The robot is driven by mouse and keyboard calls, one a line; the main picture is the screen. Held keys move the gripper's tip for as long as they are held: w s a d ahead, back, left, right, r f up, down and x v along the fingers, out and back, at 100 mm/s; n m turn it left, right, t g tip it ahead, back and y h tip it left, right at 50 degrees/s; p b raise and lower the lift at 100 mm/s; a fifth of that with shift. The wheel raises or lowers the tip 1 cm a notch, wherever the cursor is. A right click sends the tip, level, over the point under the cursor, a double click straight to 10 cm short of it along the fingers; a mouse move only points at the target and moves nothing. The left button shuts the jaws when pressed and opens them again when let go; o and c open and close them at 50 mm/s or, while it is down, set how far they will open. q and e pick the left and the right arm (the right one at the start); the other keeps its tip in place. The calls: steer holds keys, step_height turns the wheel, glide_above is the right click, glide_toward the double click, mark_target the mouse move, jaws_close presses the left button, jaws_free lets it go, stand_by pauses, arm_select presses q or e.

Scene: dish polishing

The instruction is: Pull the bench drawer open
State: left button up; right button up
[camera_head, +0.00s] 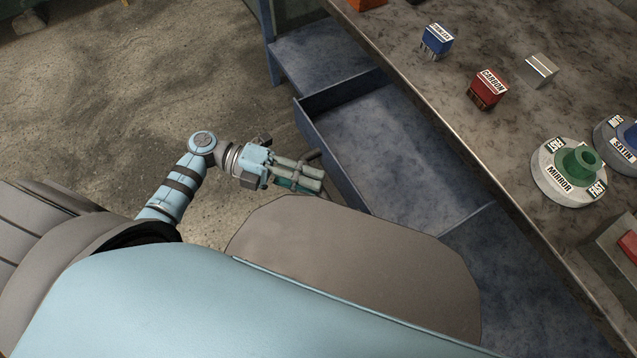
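The blue bench drawer (385,140) is pulled well out from under the worktop, and its empty inside shows. Its front panel (336,166) faces the lower left. My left gripper (320,180) is at the outside of this front panel. Its fingers lie close together at the dark drawer handle (313,155) and appear shut on it. The fingers hide most of the handle, so the exact contact is hard to see. My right gripper is not in view.
The worktop (455,105) carries a blue block (437,40), a red block (488,88), a plain metal block (541,69) and a green-centred disc labelled MIRROR (568,172). Bare concrete floor (130,90) lies left of the drawer. My own body covers the lower left.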

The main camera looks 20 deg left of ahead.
arm_select(q)
steer(key=a+r, duration=0.1)
steer(key=a, duration=0.8)
steer(key=shift+s+a+r, duration=0.15)
steer(key=shift+s+a, duration=0.1)
steer(key=shift+s, duration=0.15)
